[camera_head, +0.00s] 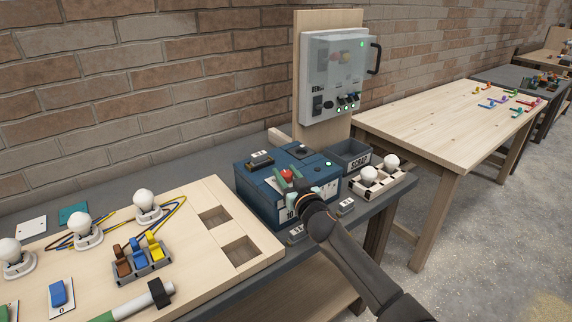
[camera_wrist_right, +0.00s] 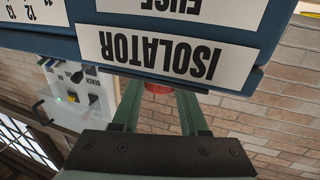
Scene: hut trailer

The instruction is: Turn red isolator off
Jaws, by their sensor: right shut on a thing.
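The red isolator (camera_head: 287,174) is a red knob on top of the blue box (camera_head: 258,202). My right gripper (camera_head: 290,183) reaches the knob from the front right, and its green fingers are shut on it. In the right wrist view the isolator knob (camera_wrist_right: 158,87) shows as a small red piece between the two fingers, just past the box edge with the upside-down ISOLATOR label (camera_wrist_right: 155,54). Most of the knob is hidden, so its turned position cannot be told. My left gripper is not in view.
A grey SCRAP bin (camera_head: 350,157) and a holder with white bulbs (camera_head: 368,176) stand right of the box. A wooden board (camera_head: 205,262) with lamps and switches lies left. A grey panel (camera_head: 333,78) stands behind. Small labelled pieces (camera_head: 345,206) lie near the front edge.

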